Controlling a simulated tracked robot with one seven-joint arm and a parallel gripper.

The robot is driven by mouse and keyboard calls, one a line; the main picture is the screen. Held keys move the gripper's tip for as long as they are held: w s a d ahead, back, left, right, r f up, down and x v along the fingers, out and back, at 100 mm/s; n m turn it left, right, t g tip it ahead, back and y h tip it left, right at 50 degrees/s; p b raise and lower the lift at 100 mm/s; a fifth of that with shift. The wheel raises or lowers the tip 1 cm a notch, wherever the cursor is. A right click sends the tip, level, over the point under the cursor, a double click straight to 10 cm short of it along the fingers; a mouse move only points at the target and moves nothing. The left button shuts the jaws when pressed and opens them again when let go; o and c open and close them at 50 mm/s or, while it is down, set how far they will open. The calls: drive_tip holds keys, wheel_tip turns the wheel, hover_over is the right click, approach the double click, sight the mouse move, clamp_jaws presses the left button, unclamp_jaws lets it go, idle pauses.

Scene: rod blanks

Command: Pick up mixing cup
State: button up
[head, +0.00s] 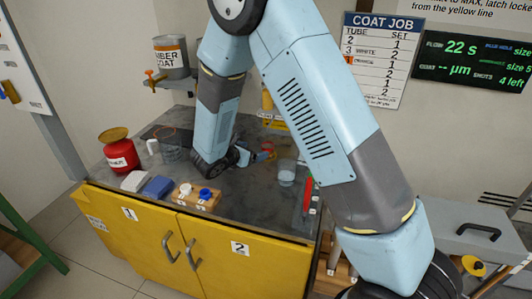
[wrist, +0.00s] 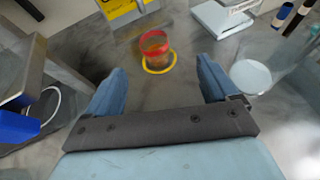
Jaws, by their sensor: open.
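A small cup with a red rim and orange-brown inside (wrist: 155,46) stands upright at a yellow ring on the grey bench top, in the wrist view. It shows small and partly hidden by my gripper in the head view (head: 269,148). A clear cup (head: 286,175) stands to its right, nearer the bench front; it also shows in the wrist view (wrist: 251,77). No label tells which is the mixing cup. My gripper (wrist: 160,72) is open and empty, low over the bench. The red-rimmed cup is ahead of its fingers, apart from them and roughly centred.
A clear jug (head: 168,148) and red can (head: 120,152) stand at the bench's left. A wooden block with white and blue knobs (head: 196,196) sits at the front. A yellow stand (wrist: 120,12) is behind the red-rimmed cup. Bare bench lies between my fingers and that cup.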

sight(262, 150)
drive_tip(key=shift+w+a+f+n+t+y, duration=0.1)
drive_tip(key=shift+a+f+n+t+y, duration=0.2)
drive_tip(key=shift+a+f+n, duration=0.35)
drive_tip(key=shift+w+f, duration=0.3)
drive_tip(key=shift+f, duration=0.05)
drive_tip(key=x, duration=0.7)
drive_tip(key=shift+w+d+f, duration=0.1)
drive_tip(key=shift+w+d, duration=0.1)
drive_tip(key=shift+d, duration=0.15)
drive_tip(key=shift+d+x, duration=0.25)
drive_tip(key=shift+x, duration=2.4)
drive_tip(key=shift+s, duration=0.15)
drive_tip(key=shift+c, duration=0.5)
drive_tip(key=c, duration=1.1)
drive_tip(key=shift+o, duration=0.2)
